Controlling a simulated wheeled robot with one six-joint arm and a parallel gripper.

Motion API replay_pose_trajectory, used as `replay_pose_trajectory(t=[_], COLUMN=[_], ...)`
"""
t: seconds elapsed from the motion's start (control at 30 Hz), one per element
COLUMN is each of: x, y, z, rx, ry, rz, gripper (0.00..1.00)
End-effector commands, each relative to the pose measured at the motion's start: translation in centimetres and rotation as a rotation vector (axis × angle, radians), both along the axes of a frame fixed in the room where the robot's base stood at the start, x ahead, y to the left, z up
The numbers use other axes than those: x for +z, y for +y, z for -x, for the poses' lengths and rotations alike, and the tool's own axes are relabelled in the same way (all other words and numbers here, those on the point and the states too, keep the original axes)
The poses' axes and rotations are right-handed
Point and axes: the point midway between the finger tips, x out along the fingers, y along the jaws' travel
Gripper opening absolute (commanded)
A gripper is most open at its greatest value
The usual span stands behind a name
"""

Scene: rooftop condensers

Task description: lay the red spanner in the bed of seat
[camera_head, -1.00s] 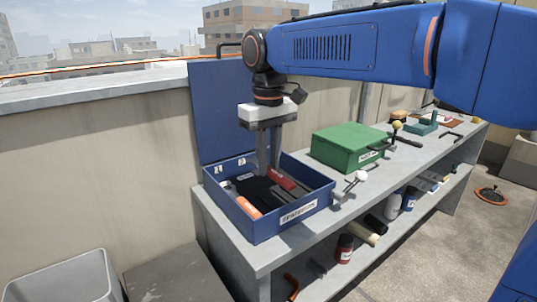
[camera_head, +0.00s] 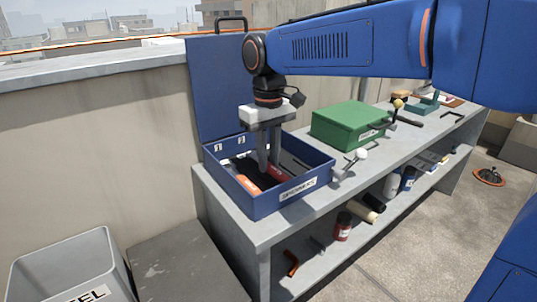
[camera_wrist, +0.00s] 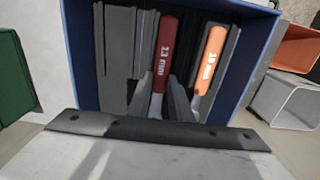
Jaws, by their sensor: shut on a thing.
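My gripper (camera_head: 268,164) points down into the open blue toolbox (camera_head: 262,204) on the bench. It is shut on the red spanner (camera_head: 277,173), marked 13 mm in the wrist view (camera_wrist: 165,48). There my two fingers (camera_wrist: 162,95) stand on either side of its handle. The spanner lies lengthwise between grey ribs (camera_wrist: 146,35) of the box's insert. Its far part is hidden by my gripper, and I cannot tell whether it touches the bed. An orange spanner (camera_wrist: 212,58) lies alongside to the right, apart from it; it also shows in the head view (camera_head: 248,186).
The toolbox's raised lid (camera_head: 215,85) stands behind my gripper. A green case (camera_head: 345,128) and a ball-ended lever (camera_head: 359,155) are to the right on the bench. A grey bin (camera_head: 75,265) stands at lower left. The lower shelf holds a red bottle (camera_head: 343,226).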

Motion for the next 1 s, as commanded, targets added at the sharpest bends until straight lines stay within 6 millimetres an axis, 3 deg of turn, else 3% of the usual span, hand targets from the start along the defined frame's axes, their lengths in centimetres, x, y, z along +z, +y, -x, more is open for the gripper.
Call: replay_pose_trajectory(t=[1.0], x=[-0.71], y=[0.0], z=[0.0], rx=[0.0], ry=[0.0], rz=[0.0], gripper=[0.0])
